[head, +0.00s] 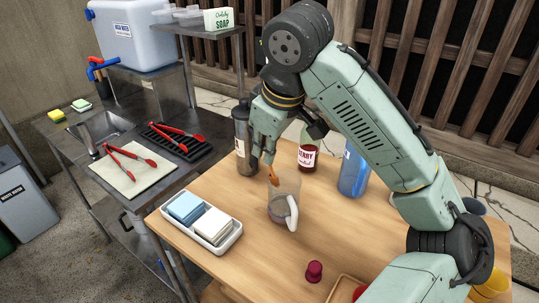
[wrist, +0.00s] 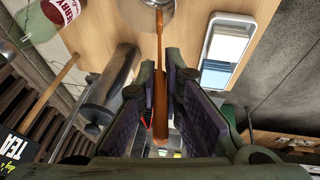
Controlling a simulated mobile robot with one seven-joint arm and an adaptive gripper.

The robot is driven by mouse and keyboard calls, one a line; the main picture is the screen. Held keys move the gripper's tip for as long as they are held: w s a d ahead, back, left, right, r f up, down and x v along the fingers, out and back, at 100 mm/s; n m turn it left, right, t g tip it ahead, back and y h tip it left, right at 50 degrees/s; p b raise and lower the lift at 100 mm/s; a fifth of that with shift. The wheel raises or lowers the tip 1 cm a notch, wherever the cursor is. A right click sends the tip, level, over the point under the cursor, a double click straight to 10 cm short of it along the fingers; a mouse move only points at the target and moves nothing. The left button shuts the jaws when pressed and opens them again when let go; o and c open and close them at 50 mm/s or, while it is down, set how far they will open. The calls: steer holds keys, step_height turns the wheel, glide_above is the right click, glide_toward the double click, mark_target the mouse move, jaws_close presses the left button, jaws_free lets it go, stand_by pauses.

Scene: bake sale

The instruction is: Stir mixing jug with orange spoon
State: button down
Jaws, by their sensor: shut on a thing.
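The mixing jug (head: 283,209) is a clear jug with a pale handle, standing upright on the wooden table. Its rim edge shows at the top of the wrist view (wrist: 137,14). The orange spoon (head: 273,175) points down from my gripper (head: 266,157) to the jug's mouth. In the wrist view the spoon (wrist: 160,105) runs between the two fingers of my gripper (wrist: 163,92) up to the jug. My gripper is shut on the spoon's handle, above the jug. The spoon's lower end is hard to make out inside the jug.
A white tray (head: 232,239) with blue and white stacks is left of the jug. A dark grey bottle (head: 245,140), a berry jar (head: 308,156) and a blue bottle (head: 353,170) stand behind. A dark red object (head: 314,271) lies in front.

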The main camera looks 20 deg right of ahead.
steer(key=shift+s+a+r, duration=0.1)
steer(key=shift+a+r, duration=0.1)
steer(key=shift+r, duration=0.75)
steer(key=shift+a+r, duration=0.2)
steer(key=shift+r, duration=0.75)
steer(key=shift+r, duration=2.5)
